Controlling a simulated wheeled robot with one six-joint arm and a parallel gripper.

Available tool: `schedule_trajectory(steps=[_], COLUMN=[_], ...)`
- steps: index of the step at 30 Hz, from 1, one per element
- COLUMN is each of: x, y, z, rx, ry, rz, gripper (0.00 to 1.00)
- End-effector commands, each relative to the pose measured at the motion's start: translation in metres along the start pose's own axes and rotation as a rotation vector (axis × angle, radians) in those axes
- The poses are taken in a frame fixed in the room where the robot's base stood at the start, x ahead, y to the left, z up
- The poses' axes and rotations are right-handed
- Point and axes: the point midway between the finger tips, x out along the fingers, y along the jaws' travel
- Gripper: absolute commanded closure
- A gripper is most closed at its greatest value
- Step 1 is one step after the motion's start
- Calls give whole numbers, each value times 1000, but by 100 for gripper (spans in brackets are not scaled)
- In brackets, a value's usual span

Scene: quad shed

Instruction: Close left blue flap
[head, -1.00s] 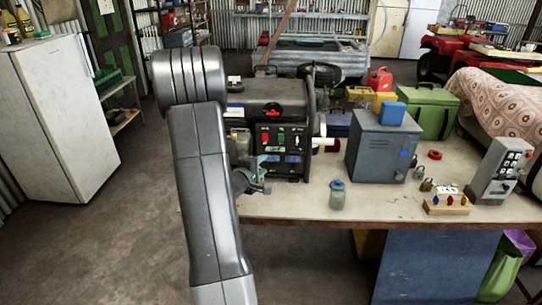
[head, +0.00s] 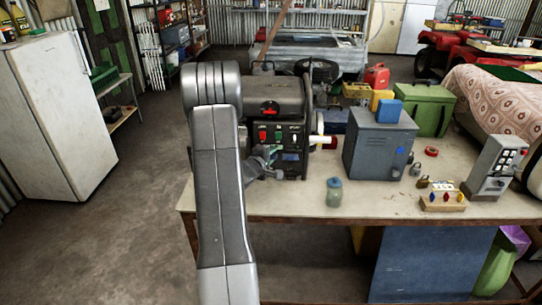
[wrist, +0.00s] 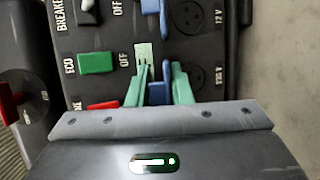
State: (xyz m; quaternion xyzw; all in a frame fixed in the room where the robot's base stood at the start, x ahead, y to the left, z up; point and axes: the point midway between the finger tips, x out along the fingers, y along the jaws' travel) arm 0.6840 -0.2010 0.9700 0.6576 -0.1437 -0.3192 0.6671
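The dark control panel (head: 282,133) carries a red, a green and a white switch. In the wrist view the panel appears turned, with the green switch (wrist: 96,62) at left. The left blue flap (wrist: 158,94) stands out from the panel beside its socket (wrist: 197,78). My gripper (wrist: 160,76) has its two green fingers on either side of this flap, with small gaps showing; contact is unclear. The other blue flap (wrist: 151,6) is at the top of the wrist view, also standing out. In the head view my gripper (head: 268,156) is at the panel's lower left.
The panel's machine stands on a workbench (head: 390,205). A glass jar (head: 334,192) stands near the bench's front edge. Bare bench lies between jar and locker.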

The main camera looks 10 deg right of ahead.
Motion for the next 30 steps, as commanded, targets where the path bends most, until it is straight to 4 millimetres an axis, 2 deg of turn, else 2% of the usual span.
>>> schedule_trajectory(steps=[1,3,17,30], x=[0,0,1,0], y=[0,1,-6,-18], z=[0,0,0,-1], rx=[0,0,23,118], ry=[0,0,0,1], rz=[1,2,61,290], gripper=[92,100,100,100])
